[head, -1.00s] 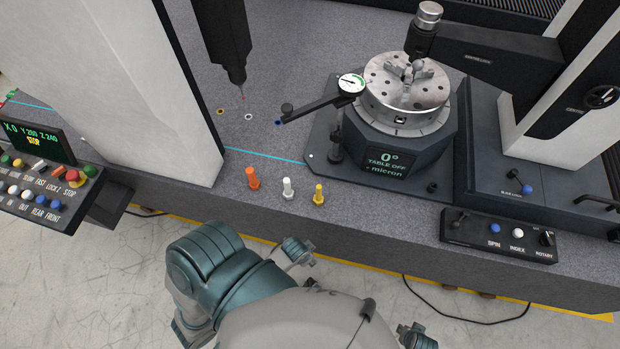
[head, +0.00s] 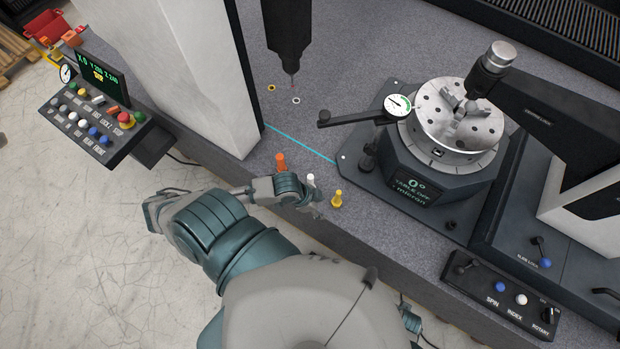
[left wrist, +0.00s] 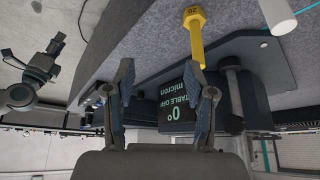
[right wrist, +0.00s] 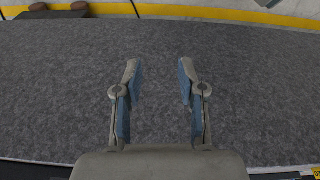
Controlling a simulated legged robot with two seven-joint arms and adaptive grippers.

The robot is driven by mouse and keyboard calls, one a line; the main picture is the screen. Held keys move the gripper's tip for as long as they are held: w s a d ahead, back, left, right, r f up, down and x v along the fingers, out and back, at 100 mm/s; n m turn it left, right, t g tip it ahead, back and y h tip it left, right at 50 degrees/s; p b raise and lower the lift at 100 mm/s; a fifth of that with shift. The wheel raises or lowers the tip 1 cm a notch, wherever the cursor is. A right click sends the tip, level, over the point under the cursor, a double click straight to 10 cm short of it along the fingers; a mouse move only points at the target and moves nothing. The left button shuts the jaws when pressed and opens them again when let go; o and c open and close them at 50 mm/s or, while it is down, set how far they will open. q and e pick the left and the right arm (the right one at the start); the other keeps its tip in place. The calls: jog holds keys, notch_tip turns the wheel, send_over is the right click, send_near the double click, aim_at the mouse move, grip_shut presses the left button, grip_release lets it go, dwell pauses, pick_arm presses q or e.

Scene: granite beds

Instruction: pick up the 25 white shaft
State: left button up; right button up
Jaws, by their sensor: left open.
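The white shaft (head: 310,181) stands upright on the granite front edge between an orange and a yellow shaft. In the head view its lower part is hidden by my left gripper (head: 317,203), which is in front of it. In the left wrist view, the white shaft (left wrist: 278,15) shows at the top right, cut by the frame edge, outside the jaws. The left jaws (left wrist: 168,80) are apart, with nothing between them. My right gripper (right wrist: 158,70) is open and empty above a grey speckled surface.
The orange shaft (head: 280,162) is left of the white one, the yellow shaft (head: 337,199) close on its right. The rotary table (head: 440,175) with chuck and dial gauge (head: 397,105) stands further right. A dark spindle (head: 288,35) hangs behind; a control panel (head: 98,115) is left.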

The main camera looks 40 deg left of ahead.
pick_arm(q)
jog(key=w+a+r, duration=0.2)
jog(key=a, duration=0.6)
jog(key=w+a+r, duration=0.2)
jog(key=a, duration=0.5)
jog(key=shift+m+g, duration=0.3)
jog(key=shift+g, duration=0.2)
jog(key=shift+a+x, duration=0.2)
jog(key=shift+x, duration=2.7)
jog(key=shift+a+x, duration=0.2)
jog(key=shift+x, duration=2.7)
jog(key=shift+a+x, duration=0.2)
jog(key=shift+x, duration=2.7)
jog(key=shift+w+f, duration=0.1)
jog(key=shift+f, duration=0.05)
grip_shut()
pick_arm(e)
jog(key=s+d+f+g, duration=0.1)
jog(key=s+d+f, duration=0.2)
jog(key=s+f, duration=1.4)
jog(key=shift+s+d+f, duration=0.15)
jog(key=shift+s, duration=0.4)
